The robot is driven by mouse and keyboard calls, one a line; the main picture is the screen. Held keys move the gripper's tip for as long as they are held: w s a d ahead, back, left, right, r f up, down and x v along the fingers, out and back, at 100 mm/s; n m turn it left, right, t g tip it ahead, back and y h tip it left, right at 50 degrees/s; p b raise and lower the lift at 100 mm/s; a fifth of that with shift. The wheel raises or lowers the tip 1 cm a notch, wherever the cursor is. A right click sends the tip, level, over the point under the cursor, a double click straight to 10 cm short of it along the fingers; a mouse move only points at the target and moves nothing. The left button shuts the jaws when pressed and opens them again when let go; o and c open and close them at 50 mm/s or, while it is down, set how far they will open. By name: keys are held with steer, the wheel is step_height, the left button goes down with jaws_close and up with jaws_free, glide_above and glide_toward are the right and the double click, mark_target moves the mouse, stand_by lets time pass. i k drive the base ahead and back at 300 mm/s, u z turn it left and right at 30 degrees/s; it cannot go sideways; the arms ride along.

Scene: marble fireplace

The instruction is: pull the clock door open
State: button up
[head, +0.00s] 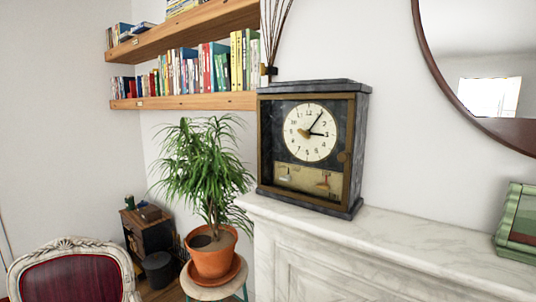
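A dark, marbled mantel clock (361,150) stands upright on the left end of the white marble mantelpiece. Its front door (350,120) has a brown wooden frame around a glass pane and looks closed. A small round knob (342,157) sits on the door's right side. Behind the pane are a cream dial (311,146) with black numerals and a pale lower panel (300,177) with small figures. My gripper is not in view.
The marble mantelpiece (400,236) is bare to the clock's right, up to a green object (518,215). A round mirror (432,50) hangs above. A potted plant (213,258) on a stool and a chair (75,275) stand at left, below bookshelves (180,102).

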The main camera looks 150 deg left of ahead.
mark_target(345, 156)
steer(key=u, duration=4.6)
steer(key=i, duration=0.5)
steer(key=z, duration=0.85)
steer(key=k, duration=0.9)
steer(key=u, duration=0.9)
steer(key=i, duration=0.45)
steer(key=u, duration=0.05)
